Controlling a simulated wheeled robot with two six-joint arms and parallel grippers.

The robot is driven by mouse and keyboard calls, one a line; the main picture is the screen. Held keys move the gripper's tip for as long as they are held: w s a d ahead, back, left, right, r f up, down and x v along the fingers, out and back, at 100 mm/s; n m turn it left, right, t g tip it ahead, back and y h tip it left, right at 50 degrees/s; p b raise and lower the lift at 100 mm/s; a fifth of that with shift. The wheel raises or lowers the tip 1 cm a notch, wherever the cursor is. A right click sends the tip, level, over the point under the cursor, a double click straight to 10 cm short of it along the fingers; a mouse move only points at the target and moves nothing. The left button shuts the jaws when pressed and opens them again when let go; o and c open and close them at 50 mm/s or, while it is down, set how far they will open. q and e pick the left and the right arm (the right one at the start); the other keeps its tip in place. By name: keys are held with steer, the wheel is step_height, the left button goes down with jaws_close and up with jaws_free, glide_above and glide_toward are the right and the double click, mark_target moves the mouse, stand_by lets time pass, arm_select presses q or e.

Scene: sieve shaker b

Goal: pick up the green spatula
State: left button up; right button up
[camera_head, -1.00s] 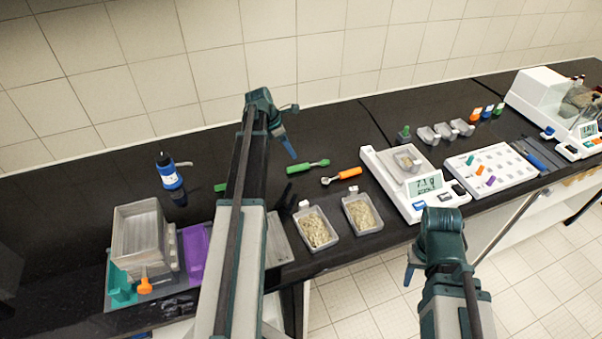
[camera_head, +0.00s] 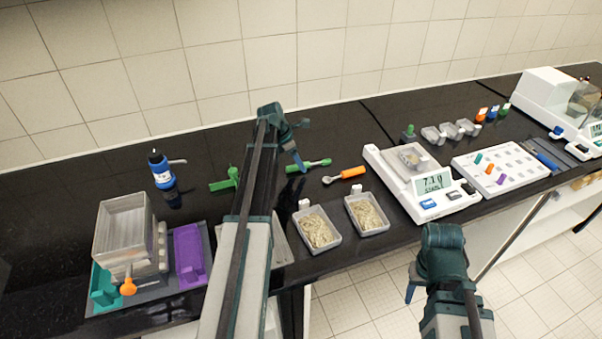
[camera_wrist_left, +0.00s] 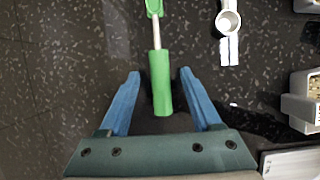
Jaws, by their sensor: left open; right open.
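The green spatula (camera_head: 318,163) lies on the black bench, with a green handle, a thin metal shaft and a green far end. In the left wrist view its handle (camera_wrist_left: 160,82) points at my left gripper (camera_wrist_left: 160,77). The open blue fingers stand either side of the handle end, apart from it. In the head view my left gripper (camera_head: 297,160) is over the near end of the spatula and partly hides it; its height above the bench is hard to tell. My right gripper (camera_head: 411,290) is open and empty, in front of the bench edge.
An orange-handled spoon (camera_head: 350,173) lies right of the spatula. Two trays of grain (camera_head: 318,232) (camera_head: 367,215) stand nearer the front edge. A balance (camera_head: 425,190) is to the right. Another green object (camera_head: 222,185) and a blue bottle (camera_head: 161,170) are to the left.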

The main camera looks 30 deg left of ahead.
arm_select(q)
steer(key=shift+w+d+f, duration=0.1)
steer(key=shift+w+f, duration=0.05)
steer(key=shift+f, duration=0.4)
steer(key=shift+r, duration=0.1)
arm_select(e)
steer(key=shift+f, duration=0.45)
arm_select(q)
steer(key=shift+c, duration=0.2)
jaws_close()
steer(key=shift+r, duration=0.1)
arm_select(e)
steer(key=shift+r, duration=0.1)
